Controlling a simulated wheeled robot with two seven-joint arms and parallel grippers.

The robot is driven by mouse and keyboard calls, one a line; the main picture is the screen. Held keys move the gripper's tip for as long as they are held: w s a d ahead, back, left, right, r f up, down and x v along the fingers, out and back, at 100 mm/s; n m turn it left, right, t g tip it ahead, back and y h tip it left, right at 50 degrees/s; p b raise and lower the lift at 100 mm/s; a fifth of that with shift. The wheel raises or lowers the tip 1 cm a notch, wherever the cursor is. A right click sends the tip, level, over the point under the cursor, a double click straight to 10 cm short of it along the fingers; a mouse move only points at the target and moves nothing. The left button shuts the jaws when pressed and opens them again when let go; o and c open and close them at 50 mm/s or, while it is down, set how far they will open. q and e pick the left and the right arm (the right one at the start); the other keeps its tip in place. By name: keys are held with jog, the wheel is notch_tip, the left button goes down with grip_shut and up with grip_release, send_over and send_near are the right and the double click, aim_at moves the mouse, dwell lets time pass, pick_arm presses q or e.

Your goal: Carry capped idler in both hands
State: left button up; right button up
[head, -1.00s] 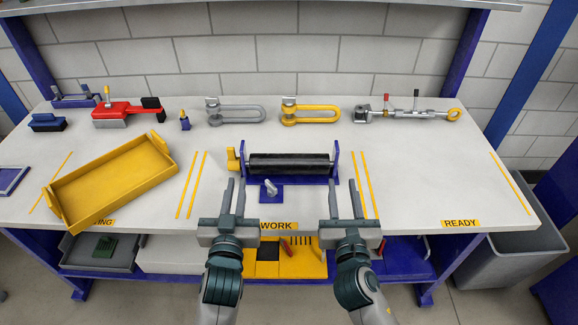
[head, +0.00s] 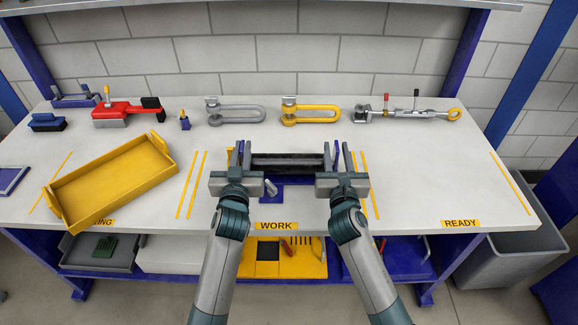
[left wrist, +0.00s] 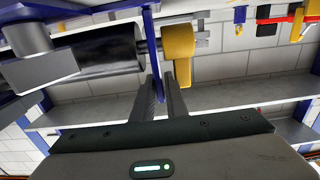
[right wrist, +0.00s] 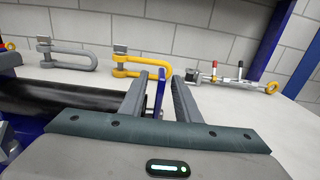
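The idler is a black roller (head: 288,162) lying level in a blue cradle (head: 284,182) at the middle of the table. Its yellow cap (left wrist: 180,54) shows at one end in the left wrist view, just outside a blue cradle upright (left wrist: 155,50). My left gripper (head: 240,152) is at the roller's left end, partly open, its fingers around or just short of that upright. My right gripper (head: 338,154) is open at the right end, with a blue upright (right wrist: 158,92) seen between its fingers. Contact with the roller cannot be made out.
A yellow tray (head: 168,150) lies at an angle to the left. A grey shackle (head: 238,106), a yellow shackle (head: 310,106), a turnbuckle-like tool (head: 410,113) and a red tool (head: 125,105) line the back. The table's right side near the READY label (head: 461,224) is clear.

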jog(key=shift+c, duration=0.6)
grip_shut()
dwell(1.1)
